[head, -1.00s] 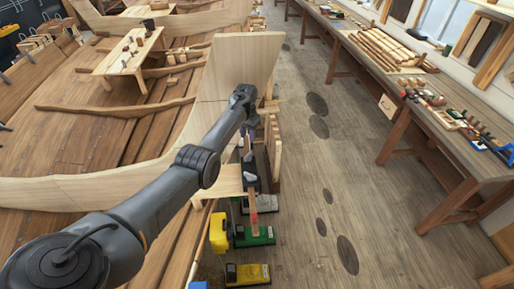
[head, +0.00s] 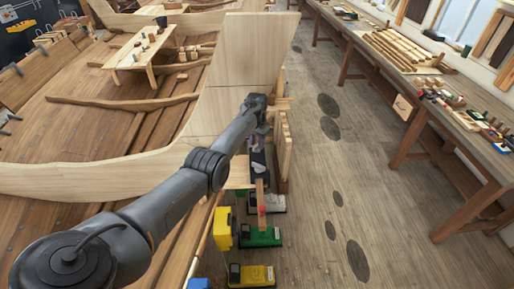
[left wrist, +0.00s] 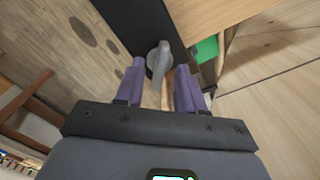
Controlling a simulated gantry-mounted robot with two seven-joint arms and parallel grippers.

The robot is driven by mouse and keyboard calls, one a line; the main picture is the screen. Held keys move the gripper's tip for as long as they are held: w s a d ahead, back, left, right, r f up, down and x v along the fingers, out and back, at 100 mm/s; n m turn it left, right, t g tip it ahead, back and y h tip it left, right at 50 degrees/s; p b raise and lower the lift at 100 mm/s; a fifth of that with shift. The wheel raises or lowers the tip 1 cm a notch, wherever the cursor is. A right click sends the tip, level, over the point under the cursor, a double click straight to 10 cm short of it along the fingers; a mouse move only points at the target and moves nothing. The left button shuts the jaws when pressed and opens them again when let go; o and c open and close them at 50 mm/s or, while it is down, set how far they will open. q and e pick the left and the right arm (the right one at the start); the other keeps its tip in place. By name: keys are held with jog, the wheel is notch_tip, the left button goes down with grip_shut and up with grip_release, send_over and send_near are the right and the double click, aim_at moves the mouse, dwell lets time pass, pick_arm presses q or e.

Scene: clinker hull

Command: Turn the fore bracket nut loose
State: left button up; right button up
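The nut (left wrist: 160,58) is a grey, lever-like piece on a dark bracket (left wrist: 127,22) in the left wrist view. My left gripper (left wrist: 160,68) has two purple fingers, spread apart on either side of the nut's lower part. A gap shows between the nut and the right finger; whether the left finger touches it I cannot tell. In the head view my left gripper (head: 260,138) points down beside the hull's upright end, mostly hidden by its own wrist. The dark bracket (head: 258,162) shows just below it; the nut is hidden there. My right gripper is not in view.
The wooden hull (head: 238,60) rises close to the left arm. Green (head: 260,237) and yellow (head: 250,275) cases lie on the floor below. A long workbench (head: 440,120) with tools runs along the right. The floor (head: 335,150) between is mostly clear.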

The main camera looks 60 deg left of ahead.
pick_arm(q)
jog(key=shift+f, duration=0.25)
jog(key=shift+c, duration=0.4)
grip_shut()
jog(key=shift+n, duration=0.3)
jog(key=n, duration=0.8)
jog(key=shift+n, duration=0.4)
